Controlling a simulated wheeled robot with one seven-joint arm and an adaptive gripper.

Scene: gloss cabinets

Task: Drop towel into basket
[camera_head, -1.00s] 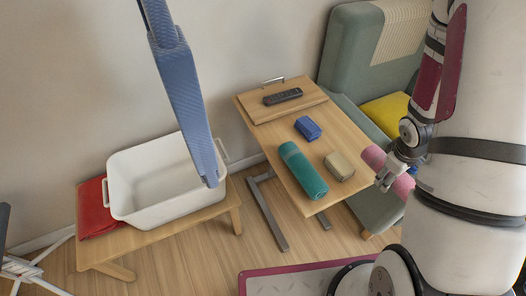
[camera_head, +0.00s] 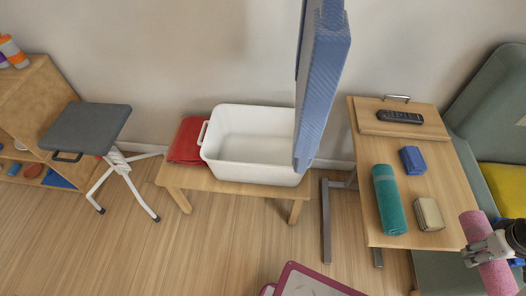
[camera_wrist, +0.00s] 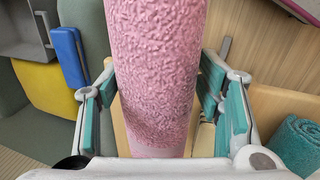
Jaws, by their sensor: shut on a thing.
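My gripper (camera_head: 488,246) is at the right edge of the head view, shut around a pink rolled towel (camera_head: 472,224). In the wrist view the pink towel (camera_wrist: 155,60) fills the middle, with the teal-padded fingers on both sides of it. The towel is off the table's front right corner. The basket, a white open tub (camera_head: 240,175) with side handles, stands on a low wooden bench (camera_head: 195,180) by the wall, well left of my gripper. It looks empty where I see inside; its right end is partly hidden.
A long blue textured panel (camera_head: 322,80) hangs before the basket's right end. A red folded cloth (camera_head: 187,142) lies left of the basket. The wooden table (camera_head: 375,240) holds a teal roll (camera_head: 389,200), blue block (camera_head: 412,160), beige block (camera_head: 429,214) and remote (camera_head: 400,117). A grey stool (camera_head: 88,128) stands left.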

